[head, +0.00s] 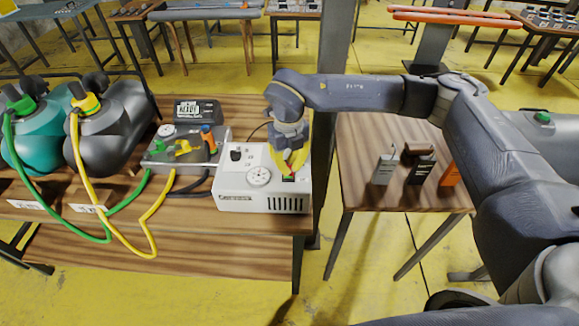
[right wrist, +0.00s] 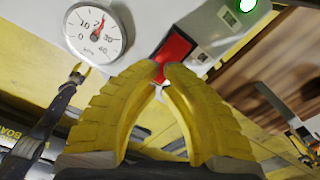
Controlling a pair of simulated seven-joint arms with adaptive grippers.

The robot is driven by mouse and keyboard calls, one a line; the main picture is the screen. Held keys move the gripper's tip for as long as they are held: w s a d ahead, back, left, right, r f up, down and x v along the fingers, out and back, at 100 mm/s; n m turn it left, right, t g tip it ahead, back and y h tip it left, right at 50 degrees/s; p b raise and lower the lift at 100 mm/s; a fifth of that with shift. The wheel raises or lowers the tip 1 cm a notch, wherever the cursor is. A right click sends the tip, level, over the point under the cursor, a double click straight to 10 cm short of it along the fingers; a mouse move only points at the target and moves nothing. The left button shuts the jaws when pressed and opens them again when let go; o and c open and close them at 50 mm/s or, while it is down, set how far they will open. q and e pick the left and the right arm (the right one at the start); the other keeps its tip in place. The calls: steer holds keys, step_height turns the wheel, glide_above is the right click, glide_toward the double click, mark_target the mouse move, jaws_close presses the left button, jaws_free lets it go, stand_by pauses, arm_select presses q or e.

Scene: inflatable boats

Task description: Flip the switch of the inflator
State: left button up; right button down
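The inflator (head: 235,186) is a white box with a round gauge and a vented front, standing at the right end of the wooden table. In the right wrist view, its gauge (right wrist: 97,35) has a red needle, and a red switch (right wrist: 174,57) sits beside a lit green light (right wrist: 247,5). My right gripper (head: 290,172) points down over the inflator's right part.
A grey valve box (head: 187,152) with coloured handles and hoses stands left of the inflator, with a dark display (head: 197,111) behind it. Teal (head: 36,140) and dark grey (head: 115,125) inflatables lie further left. A dark post (head: 329,120) stands close right of the inflator.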

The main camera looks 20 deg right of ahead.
steer(key=shift+f, duration=1.1)
stand_by(0.6)
steer(key=shift+r, duration=3.55)
